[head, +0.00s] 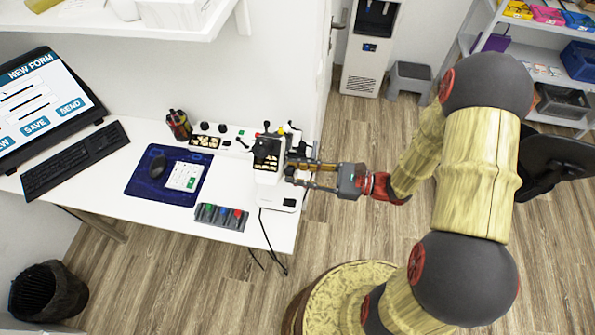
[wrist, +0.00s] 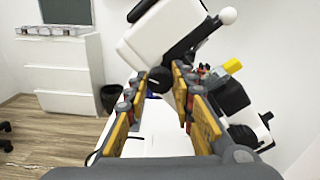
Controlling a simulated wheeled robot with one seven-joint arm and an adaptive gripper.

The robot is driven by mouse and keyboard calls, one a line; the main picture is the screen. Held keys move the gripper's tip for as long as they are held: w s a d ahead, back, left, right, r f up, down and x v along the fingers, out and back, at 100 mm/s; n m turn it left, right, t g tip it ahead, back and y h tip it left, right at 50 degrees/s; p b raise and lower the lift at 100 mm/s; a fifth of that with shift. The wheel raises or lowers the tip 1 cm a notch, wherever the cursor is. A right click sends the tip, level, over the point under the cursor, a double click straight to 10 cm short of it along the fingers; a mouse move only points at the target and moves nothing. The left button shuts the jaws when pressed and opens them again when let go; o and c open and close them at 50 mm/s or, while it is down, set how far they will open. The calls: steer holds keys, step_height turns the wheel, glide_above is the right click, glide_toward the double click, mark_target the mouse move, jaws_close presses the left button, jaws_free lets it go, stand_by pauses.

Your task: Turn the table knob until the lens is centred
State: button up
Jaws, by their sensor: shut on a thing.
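The fingers are shut on this knob. I cannot make out the lens or whether it is centred.
Cables hang off the table's right edge. A keyboard (head: 75,160) and monitor (head: 40,100) are farther left.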

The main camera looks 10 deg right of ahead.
steer(key=shift+r+m+p, duration=0.15)
steer(key=shift+m+p, duration=0.25)
steer(key=shift+p, duration=0.45)
jaws_close()
steer(key=shift+m+p, duration=0.6)
steer(key=shift+p, duration=0.25)
steer(key=o, duration=0.9)
jaws_free()
steer(key=shift+o, duration=0.8)
steer(key=shift+d, duration=0.15)
steer(key=v, duration=1.1)
steer(key=shift+s+d, duration=0.15)
steer(key=shift+d, duration=0.25)
